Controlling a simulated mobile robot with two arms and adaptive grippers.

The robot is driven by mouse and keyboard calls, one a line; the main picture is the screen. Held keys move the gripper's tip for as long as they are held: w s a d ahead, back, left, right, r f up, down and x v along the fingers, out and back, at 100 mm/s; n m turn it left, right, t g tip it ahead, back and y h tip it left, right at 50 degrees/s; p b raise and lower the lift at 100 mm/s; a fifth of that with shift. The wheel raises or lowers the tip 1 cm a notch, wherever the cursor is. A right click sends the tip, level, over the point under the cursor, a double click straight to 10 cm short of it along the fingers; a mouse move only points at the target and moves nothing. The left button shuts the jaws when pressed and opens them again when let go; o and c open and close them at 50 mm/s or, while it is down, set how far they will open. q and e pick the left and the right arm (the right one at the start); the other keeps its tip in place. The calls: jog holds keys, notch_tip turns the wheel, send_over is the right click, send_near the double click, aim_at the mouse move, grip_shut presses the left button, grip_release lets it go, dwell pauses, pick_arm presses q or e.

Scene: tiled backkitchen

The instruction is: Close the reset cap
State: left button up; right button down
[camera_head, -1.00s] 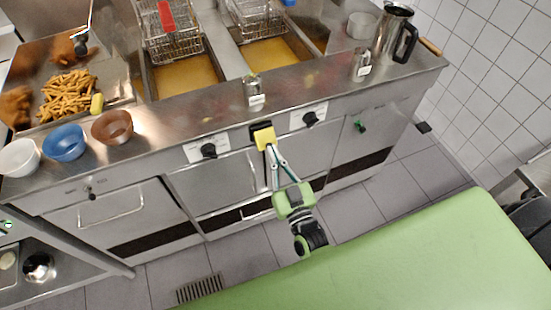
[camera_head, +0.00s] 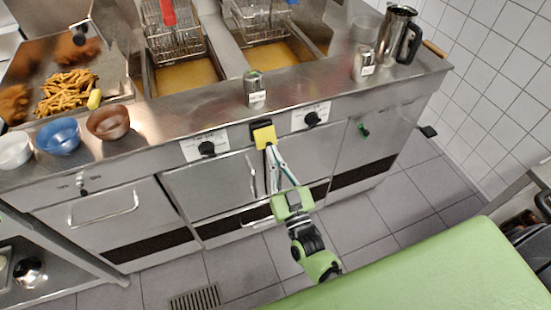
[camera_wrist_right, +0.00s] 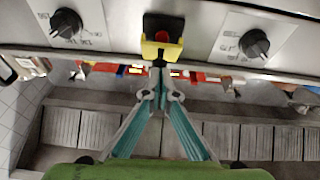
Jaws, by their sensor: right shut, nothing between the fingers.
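The yellow reset cap (camera_head: 264,136) is on a black housing (camera_head: 257,124) on the fryer's front panel, between two knobs. In the right wrist view the cap (camera_wrist_right: 148,49) stands open, with a red button (camera_wrist_right: 162,37) showing in the dark recess. My right gripper (camera_head: 269,147) is shut and empty, its fingertips at the cap's lower edge. In the right wrist view the closed fingertips (camera_wrist_right: 159,64) overlap that edge; I cannot tell whether they touch it. My left gripper is out of view.
Black knobs flank the housing, the left (camera_head: 207,149) and the right (camera_head: 312,118). A metal shaker (camera_head: 254,87) stands on the counter above. Fryer baskets (camera_head: 172,40), bowls (camera_head: 58,137) and a steel jug (camera_head: 393,35) are farther off. A green surface (camera_head: 430,270) lies in front.

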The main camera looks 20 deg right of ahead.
jog(key=shift+w+f+b, duration=0.4)
jog(key=shift+f+b, duration=0.2)
jog(key=shift+f, duration=0.1)
jog(key=shift+w+f+b, duration=0.35)
jog(key=shift+f+b, duration=0.2)
jog(key=shift+f, duration=0.2)
jog(key=shift+w+f+b, duration=0.4)
jog(key=shift+f+b, duration=0.2)
jog(key=shift+f, duration=0.1)
